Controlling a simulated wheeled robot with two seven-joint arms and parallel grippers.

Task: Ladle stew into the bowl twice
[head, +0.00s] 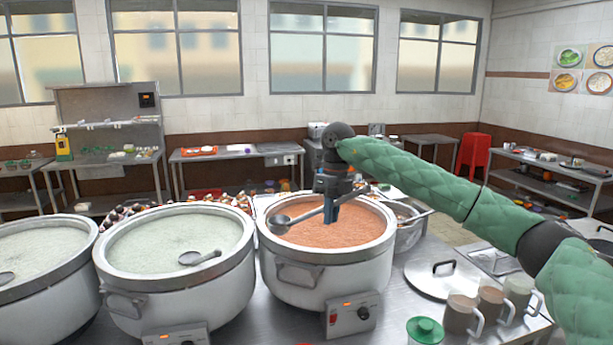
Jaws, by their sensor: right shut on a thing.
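A large white stockpot (325,271) with a steel rim stands in the middle of the counter, filled with reddish-brown stew (335,236). My right gripper (331,208) is over this pot, pointing down, shut on the handle of a metal ladle (304,216). The ladle's cup is at the left of the stew, near the pot's rim. I cannot tell whether the cup touches the stew or holds any. I cannot make out a serving bowl for certain. My left gripper is not in view.
Two stockpots of pale congee, a middle one (175,282) and a far-left one (35,292), stand to the left with ladles in them. A steel pan (408,238), a lid (443,280), several mugs (459,314) and a green-lidded jar (425,330) are at the right.

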